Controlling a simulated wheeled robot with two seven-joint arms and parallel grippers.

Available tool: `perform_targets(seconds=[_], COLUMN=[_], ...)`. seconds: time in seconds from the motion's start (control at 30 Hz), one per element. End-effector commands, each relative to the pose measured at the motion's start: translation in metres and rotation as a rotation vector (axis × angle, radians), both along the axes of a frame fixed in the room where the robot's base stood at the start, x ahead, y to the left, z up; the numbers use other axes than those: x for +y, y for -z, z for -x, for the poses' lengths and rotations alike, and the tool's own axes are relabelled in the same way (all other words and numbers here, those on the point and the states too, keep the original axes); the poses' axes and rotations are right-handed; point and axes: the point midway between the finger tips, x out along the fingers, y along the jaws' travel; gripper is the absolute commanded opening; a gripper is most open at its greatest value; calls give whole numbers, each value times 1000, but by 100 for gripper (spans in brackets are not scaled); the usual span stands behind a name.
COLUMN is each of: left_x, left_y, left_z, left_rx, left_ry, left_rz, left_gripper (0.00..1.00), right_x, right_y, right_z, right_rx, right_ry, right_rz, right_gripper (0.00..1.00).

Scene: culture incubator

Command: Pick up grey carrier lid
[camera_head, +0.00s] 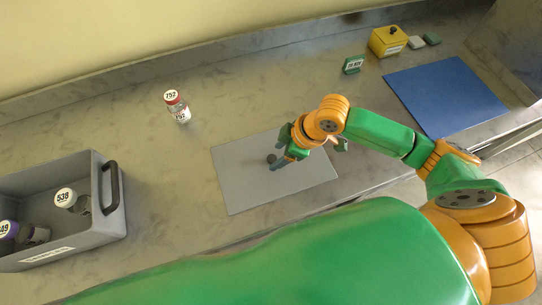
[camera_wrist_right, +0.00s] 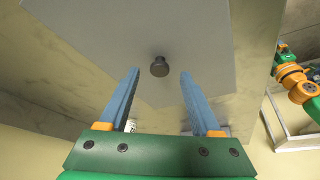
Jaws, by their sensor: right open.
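The grey carrier lid (camera_head: 237,170) is a flat grey plate with a small dark round knob (camera_head: 271,158), lying on the counter in the head view. In the right wrist view the lid (camera_wrist_right: 200,40) fills the upper middle, and its knob (camera_wrist_right: 159,66) shows between the fingertips. My right gripper (camera_head: 279,160) is over the lid at the knob, with its fingers pointing at the plate. In the wrist view the right gripper (camera_wrist_right: 159,74) is open, one blue finger on each side of the knob, with clear gaps. My left gripper is not in the head view.
A grey carrier (camera_head: 112,225) with a black handle holds labelled bottles at the left. A bottle marked 752 (camera_head: 177,107) stands behind the lid. A green labelled block (camera_head: 353,65), a yellow box (camera_head: 388,41) and a blue mat (camera_head: 445,95) are at the right.

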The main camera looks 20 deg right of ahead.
Motion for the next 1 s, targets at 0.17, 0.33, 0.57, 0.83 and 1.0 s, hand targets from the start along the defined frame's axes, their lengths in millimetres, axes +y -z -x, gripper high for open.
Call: perform_targets(seconds=[0.17, 0.33, 0.57, 0.83, 1.0], left_x=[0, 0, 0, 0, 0], left_y=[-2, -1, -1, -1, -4], left_z=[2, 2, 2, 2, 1], left_rx=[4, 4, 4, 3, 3], left_ry=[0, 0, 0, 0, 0], left_rz=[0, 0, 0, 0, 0], left_gripper=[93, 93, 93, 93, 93], right_x=[9, 9, 9, 10, 9], right_y=[22, 24, 24, 23, 21], right_z=[-5, -6, -6, -6, -6], right_rx=[0, -2, -2, -2, -2], right_ry=[0, 0, 0, 0, 1], right_rz=[0, 1, 1, 0, 0], right_gripper=[65, 65, 14, 0, 0])
